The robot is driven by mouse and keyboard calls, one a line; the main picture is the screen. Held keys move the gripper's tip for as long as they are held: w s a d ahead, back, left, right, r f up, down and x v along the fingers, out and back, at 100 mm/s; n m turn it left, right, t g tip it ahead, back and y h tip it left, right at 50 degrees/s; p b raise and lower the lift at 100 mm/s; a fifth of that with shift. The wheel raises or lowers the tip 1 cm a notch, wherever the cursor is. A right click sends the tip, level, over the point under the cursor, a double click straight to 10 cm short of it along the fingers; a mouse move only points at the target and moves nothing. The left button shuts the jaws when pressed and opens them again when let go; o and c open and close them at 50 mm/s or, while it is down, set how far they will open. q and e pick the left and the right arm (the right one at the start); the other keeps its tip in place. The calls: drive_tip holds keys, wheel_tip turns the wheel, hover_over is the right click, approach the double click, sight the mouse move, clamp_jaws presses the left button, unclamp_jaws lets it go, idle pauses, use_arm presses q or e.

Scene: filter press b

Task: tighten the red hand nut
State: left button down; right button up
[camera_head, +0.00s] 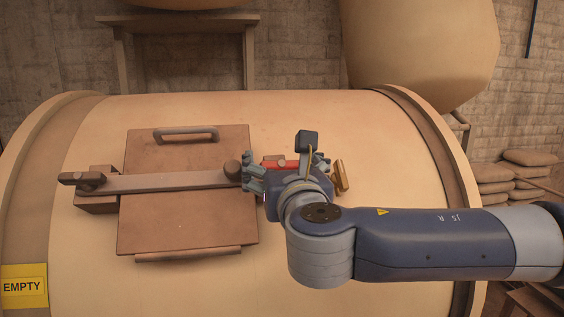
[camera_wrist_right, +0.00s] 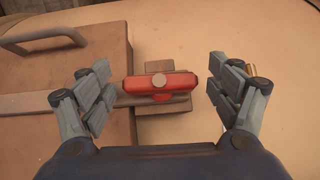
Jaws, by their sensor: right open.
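The red hand nut (camera_wrist_right: 160,88) is a red bar with a round tan stud through its middle, seen in the right wrist view. It sits over the end of the clamp bar on a brown block (camera_wrist_right: 165,105). In the head view the nut (camera_head: 281,164) is partly hidden by my right gripper. My right gripper (camera_head: 291,170) is open above it. In the right wrist view its fingers (camera_wrist_right: 160,90) stand on either side of the nut's ends, with gaps on both sides. My left gripper is not in view.
The clamp bar (camera_head: 170,181) crosses a square brown hatch (camera_head: 190,223) with a handle (camera_head: 186,133) on the large tan drum (camera_head: 370,130). A yellow EMPTY sign (camera_head: 23,287) is at lower left. Sacks (camera_head: 490,180) lie at the right, by the brick wall.

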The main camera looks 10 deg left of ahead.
drive_tip(key=shift+c, duration=0.3)
drive_tip(key=c, duration=1)
